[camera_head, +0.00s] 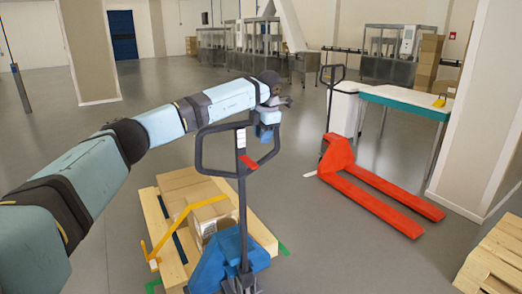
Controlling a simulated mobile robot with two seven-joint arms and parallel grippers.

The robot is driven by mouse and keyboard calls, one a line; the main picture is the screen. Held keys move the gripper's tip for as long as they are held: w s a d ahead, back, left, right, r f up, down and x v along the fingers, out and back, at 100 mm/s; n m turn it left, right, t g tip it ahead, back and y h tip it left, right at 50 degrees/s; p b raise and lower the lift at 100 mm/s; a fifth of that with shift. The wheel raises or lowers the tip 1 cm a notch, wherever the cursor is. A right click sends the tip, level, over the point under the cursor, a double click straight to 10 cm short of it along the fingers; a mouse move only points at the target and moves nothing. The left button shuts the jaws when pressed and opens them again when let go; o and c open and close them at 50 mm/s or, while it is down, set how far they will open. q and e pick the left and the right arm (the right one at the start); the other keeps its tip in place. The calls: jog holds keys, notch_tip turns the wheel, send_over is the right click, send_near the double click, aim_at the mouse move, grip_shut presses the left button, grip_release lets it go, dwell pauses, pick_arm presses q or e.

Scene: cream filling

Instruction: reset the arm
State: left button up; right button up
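My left arm comes in from the left edge and reaches out at about waist height over the floor. My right arm and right gripper are not in view.
The blue pallet jack (233,258) stands at a wooden pallet (263,236) with cardboard boxes (207,217). An orange pallet jack (375,188) stands to the right, by a table (408,101). Pillars stand left and right.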

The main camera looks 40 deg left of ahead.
pick_arm(q)
jog(key=v, duration=0.6)
jog(key=shift+r, duration=0.3)
